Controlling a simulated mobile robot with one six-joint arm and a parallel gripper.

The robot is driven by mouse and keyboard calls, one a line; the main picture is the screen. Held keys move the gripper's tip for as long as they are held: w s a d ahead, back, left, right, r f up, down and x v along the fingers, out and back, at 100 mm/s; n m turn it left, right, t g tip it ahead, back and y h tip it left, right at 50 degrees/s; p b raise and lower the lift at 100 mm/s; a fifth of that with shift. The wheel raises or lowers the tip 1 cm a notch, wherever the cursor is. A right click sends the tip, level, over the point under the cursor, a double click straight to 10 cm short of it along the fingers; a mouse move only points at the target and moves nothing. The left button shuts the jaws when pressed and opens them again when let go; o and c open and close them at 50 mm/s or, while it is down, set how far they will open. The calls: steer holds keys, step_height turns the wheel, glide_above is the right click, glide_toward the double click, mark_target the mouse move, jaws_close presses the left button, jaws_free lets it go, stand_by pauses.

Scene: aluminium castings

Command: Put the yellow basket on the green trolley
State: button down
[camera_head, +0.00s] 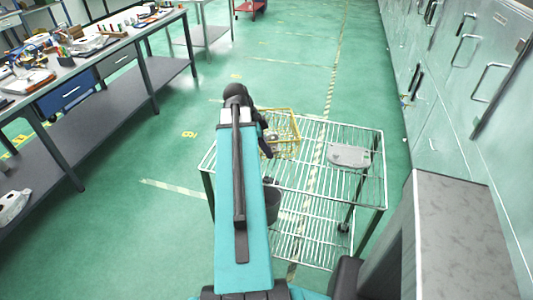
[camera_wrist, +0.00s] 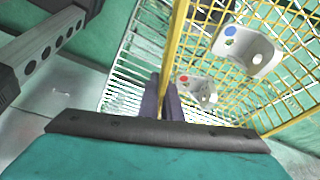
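The yellow basket (camera_head: 283,133) is a wire basket at the far left part of the trolley's top shelf in the head view. In the wrist view its yellow mesh (camera_wrist: 255,80) fills the upper right, with metal castings (camera_wrist: 245,50) showing through it. The green trolley (camera_head: 330,190) has wire shelves and stands just ahead of me. My gripper (camera_wrist: 161,98) has its two dark fingers closed around the basket's yellow edge bar. In the head view my arm hides most of the gripper. Whether the basket rests on the shelf or hangs just above it, I cannot tell.
A flat grey casting (camera_head: 348,156) lies on the right of the trolley's top shelf. A long workbench (camera_head: 120,45) with tools runs along the left. Grey-green cabinets (camera_head: 470,70) line the right.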

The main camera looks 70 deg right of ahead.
steer(key=shift+d, duration=0.1)
steer(key=shift+w+d, duration=0.3)
steer(key=shift+d, duration=0.15)
step_height(320, 180, down, 3)
steer(key=shift+s+r+b, duration=0.1)
steer(key=shift+s+b, duration=0.05)
steer(key=shift+b, duration=0.8)
steer(key=shift+w+f, duration=0.25)
steer(key=shift+f, duration=0.25)
steer(key=c, duration=2)
jaws_free()
steer(key=shift+b+v, duration=1.1)
steer(key=shift+v, duration=5)
steer(key=shift+s, duration=0.1)
